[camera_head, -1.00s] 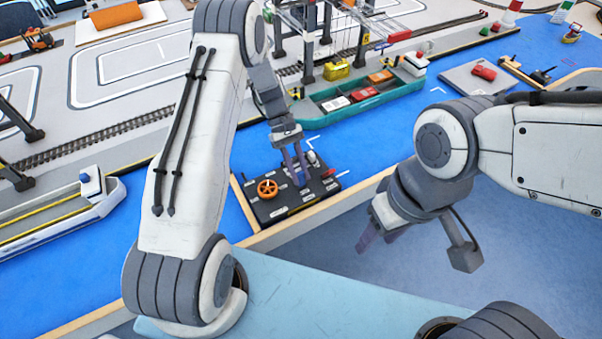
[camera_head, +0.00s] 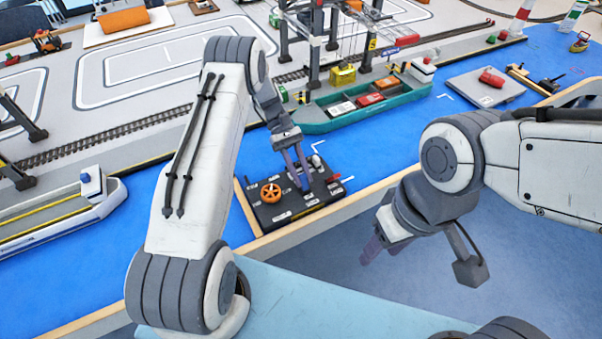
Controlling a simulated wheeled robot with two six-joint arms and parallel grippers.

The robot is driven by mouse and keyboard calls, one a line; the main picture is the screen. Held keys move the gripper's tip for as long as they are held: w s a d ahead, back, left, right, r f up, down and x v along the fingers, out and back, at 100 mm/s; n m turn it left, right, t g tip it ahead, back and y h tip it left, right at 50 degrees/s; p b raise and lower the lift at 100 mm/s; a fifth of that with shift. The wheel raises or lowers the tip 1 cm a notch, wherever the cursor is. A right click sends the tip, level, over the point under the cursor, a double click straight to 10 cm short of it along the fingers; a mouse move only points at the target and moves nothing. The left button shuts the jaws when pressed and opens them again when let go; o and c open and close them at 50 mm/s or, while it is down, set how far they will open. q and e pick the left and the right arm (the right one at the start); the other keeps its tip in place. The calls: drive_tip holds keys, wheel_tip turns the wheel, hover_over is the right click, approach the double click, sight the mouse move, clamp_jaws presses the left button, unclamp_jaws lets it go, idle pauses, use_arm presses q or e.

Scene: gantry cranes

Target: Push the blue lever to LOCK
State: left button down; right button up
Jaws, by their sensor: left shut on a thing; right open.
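The black control panel (camera_head: 268,216) lies on the blue surface near the table's front edge. It carries an orange handwheel (camera_head: 270,192) at its left, a red handle (camera_head: 333,179) at its right and a white knob (camera_head: 308,166) at the back. My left gripper (camera_head: 301,185) reaches down onto the panel and is shut on the blue lever (camera_head: 306,184). The fingers hide much of the lever. The panel's labels are too small to read, so the lever's marked position cannot be told. My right gripper (camera_head: 382,248) is open and empty, off the table's front edge.
A white boat (camera_head: 75,212) is at the left. A grey barge (camera_head: 487,88) with a red car is at the right. A wooden rim (camera_head: 300,229) borders the table.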

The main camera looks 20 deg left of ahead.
use_arm(q)
drive_tip(key=c, duration=0.7)
unclamp_jaws()
drive_tip(key=shift+b+v, duration=1.3)
drive_tip(key=shift+v, duration=4)
